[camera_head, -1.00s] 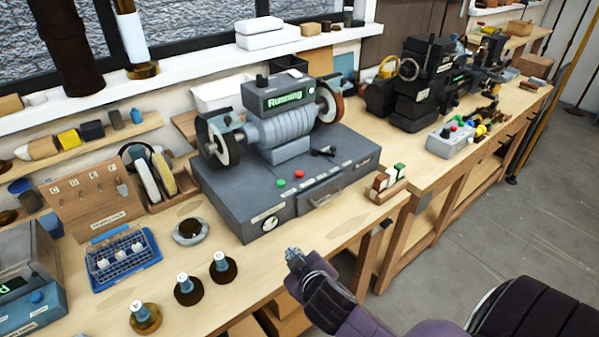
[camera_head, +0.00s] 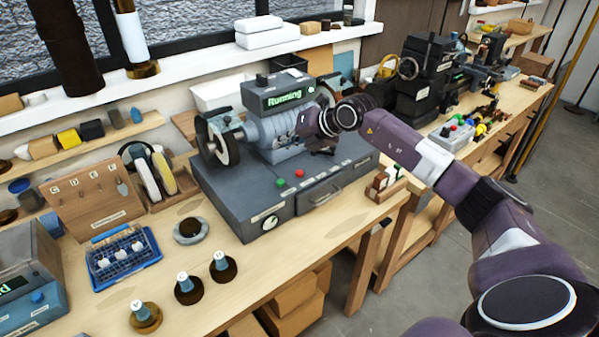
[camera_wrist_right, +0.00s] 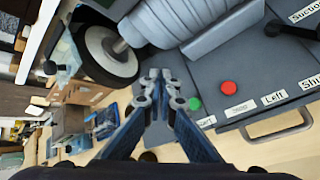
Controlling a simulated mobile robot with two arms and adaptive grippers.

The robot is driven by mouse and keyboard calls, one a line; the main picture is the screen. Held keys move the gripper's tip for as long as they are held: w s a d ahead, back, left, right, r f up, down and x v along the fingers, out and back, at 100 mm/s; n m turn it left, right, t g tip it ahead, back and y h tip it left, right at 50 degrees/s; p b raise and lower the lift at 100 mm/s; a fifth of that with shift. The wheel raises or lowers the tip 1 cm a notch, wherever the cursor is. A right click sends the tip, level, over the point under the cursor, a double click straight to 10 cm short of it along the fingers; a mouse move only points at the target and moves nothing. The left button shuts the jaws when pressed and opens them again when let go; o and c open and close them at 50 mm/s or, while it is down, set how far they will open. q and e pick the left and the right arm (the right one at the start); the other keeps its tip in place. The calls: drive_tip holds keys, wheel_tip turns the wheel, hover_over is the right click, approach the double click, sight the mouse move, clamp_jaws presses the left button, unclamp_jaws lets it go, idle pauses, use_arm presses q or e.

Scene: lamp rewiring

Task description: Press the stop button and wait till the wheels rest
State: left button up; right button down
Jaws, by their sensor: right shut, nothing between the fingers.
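The grey polishing machine (camera_head: 325,162) stands on the bench with its display (camera_head: 284,97) reading "Running". Its red button (camera_head: 299,173) and green button (camera_head: 280,183) are on the flat base; the red one also shows in the right wrist view (camera_wrist_right: 229,88), with the green one (camera_wrist_right: 195,103) beside it. The left wheel (camera_head: 226,148) is in clear view; the right wheel (camera_head: 325,98) is partly hidden by my arm. My right gripper (camera_wrist_right: 160,75) is shut and empty, above the base, apart from the red button. My left gripper is not in view.
A small wooden block holder (camera_head: 386,184) stands at the base's right corner. Several lamp-like parts (camera_head: 187,288), a blue rack (camera_head: 122,256) and a tool board (camera_head: 95,197) are on the left of the bench. Another dark machine (camera_head: 425,85) stands further right.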

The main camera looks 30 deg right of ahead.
drive_tip(key=h, duration=0.2)
hover_over(301, 173)
drive_tip(key=shift+d+r+m+g, duration=0.2)
drive_tip(key=shift+m+g, duration=0.1)
drive_tip(key=shift+g, duration=0.1)
drive_tip(key=shift+a+f, duration=0.1)
drive_tip(key=shift+f+b, duration=2.8)
drive_tip(key=shift+f, duration=1.55)
drive_tip(key=shift+f+b, duration=0.4)
drive_tip(key=shift+f+b, duration=0.4)
drive_tip(key=shift+f, duration=0.1)
drive_tip(key=shift+r+p, duration=0.55)
drive_tip(key=shift+r, duration=0.35)
